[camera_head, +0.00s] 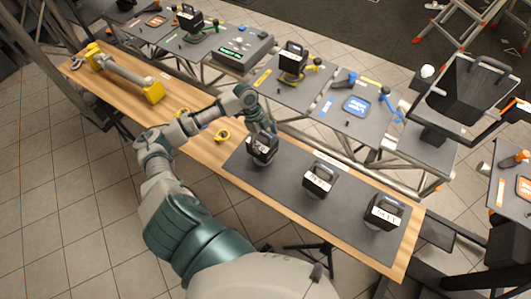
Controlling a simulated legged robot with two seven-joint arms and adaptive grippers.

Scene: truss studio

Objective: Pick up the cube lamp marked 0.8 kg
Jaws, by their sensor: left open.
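Three black cube lamps with top handles and white labels stand in a row on a dark mat (290,193) on the wooden table. They are the left lamp (262,153), the middle lamp (318,183) and the right lamp (383,215). The labels are too small to read surely, so I cannot tell which says 0.8 kg. My left gripper (264,131) is open, pointing down at the left lamp's handle. It partly hides that handle; I cannot tell whether the fingers are around or above it. My right gripper is out of view.
A yellow tape roll (222,136) lies on the wooden table (190,112) left of the mat. A grey bar with yellow ends (125,72) lies at its far left. Grey truss-leg tables with tools stand behind.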

